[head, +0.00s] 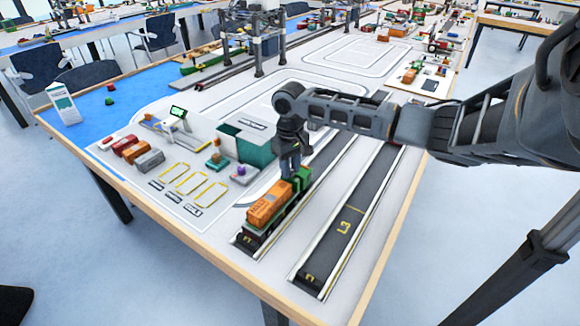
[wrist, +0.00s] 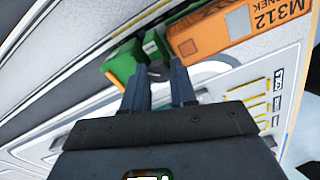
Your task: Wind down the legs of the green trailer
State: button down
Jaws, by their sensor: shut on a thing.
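The green trailer (head: 284,214) stands in the near end of the dark lane and carries an orange container (head: 268,204). In the wrist view, the container (wrist: 222,32) is marked M312. A green block (head: 304,178), perhaps the tractor, is at the trailer's far end; two green parts, one of them here (wrist: 122,62), show in the wrist view. My gripper (head: 289,172) reaches down beside this end. Its fingers (wrist: 160,76) are shut on a small dark round part, perhaps the leg crank, mostly hidden between them. The legs themselves are not visible.
An empty lane marked L3 (head: 343,226) runs to the right. To the left are a green-and-white bin (head: 246,146), yellow-outlined bays (head: 187,182), and several small containers, one grey (head: 150,160). A gantry crane (head: 258,45) stands further back. The table's wooden edge (head: 190,235) is close by.

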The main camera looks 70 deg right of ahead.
jog(key=m, duration=0.4)
jog(key=shift+a+f+m, duration=0.2)
jog(key=shift+m, duration=2.7)
jog(key=c, duration=0.9)
grip_release()
jog(key=shift+d+r, duration=0.1)
jog(key=shift+r, duration=0.1)
jog(key=shift+r, duration=3.8)
